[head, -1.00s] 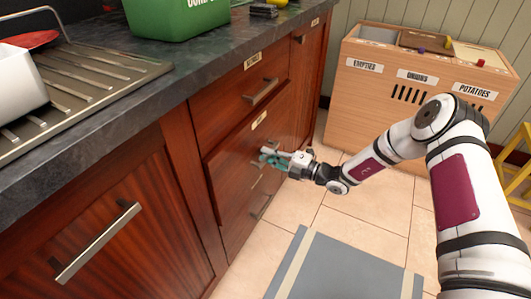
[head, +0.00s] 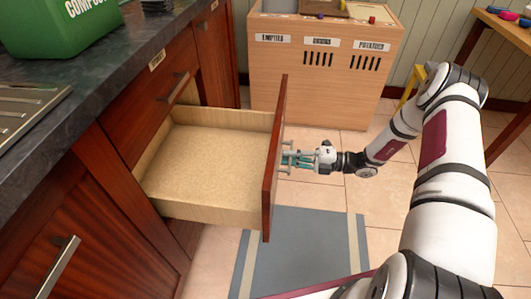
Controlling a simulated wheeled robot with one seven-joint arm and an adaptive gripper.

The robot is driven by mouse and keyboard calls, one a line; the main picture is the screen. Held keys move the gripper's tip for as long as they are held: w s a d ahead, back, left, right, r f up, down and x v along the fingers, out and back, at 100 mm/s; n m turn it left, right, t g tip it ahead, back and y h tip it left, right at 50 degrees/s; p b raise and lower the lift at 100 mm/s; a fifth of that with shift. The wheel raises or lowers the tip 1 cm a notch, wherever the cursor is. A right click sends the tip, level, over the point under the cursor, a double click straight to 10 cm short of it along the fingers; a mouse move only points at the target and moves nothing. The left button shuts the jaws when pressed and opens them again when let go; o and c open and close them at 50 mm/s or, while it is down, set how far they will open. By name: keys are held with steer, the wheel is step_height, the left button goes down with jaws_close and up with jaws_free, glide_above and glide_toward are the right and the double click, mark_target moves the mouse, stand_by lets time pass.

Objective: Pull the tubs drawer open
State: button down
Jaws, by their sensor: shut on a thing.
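The drawer (head: 207,168) below the top one stands pulled well out of the wooden cabinet, and its inside looks empty. Its reddish-brown front panel (head: 273,165) is seen nearly edge-on. My gripper (head: 287,158) is at the outer face of this front, shut on the drawer's handle. The handle is mostly hidden by the fingers and the panel. The label on the drawer front is turned away from view.
A closed drawer (head: 163,105) with a bar handle is above the open one. A wooden bin unit (head: 320,75) labelled empties, onions and potatoes stands behind. A grey mat (head: 300,255) lies on the tiled floor. A green compost bin (head: 65,25) is on the counter.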

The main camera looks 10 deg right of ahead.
steer(key=shift+v, duration=2)
steer(key=c, duration=1.6)
jaws_free()
steer(key=shift+o, duration=0.2)
steer(key=v, duration=1.2)
